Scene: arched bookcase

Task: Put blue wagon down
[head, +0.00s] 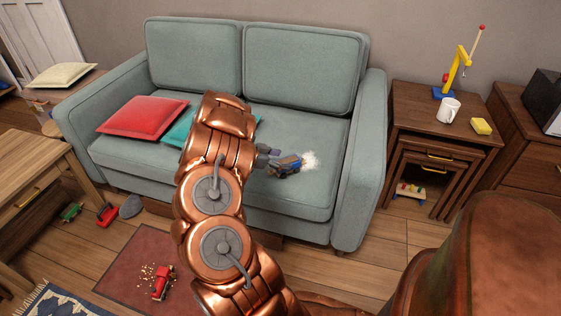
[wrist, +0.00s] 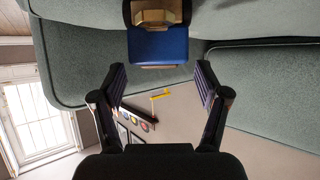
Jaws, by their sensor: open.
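The blue wagon (head: 292,161) is on the green sofa's (head: 320,193) seat cushion, right of the middle in the head view. In the wrist view the wagon (wrist: 158,45) shows at the top, its blue end and a brownish part visible. My gripper (head: 267,154) is just left of the wagon in the head view, partly hidden by my arm. In the wrist view my gripper (wrist: 160,72) has its two fingers spread apart with nothing between them. The wagon lies beyond the fingertips.
A red cushion (head: 144,117) and a teal cushion (head: 178,131) lie on the seat. The sofa's right armrest (head: 362,170) bounds the seat.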

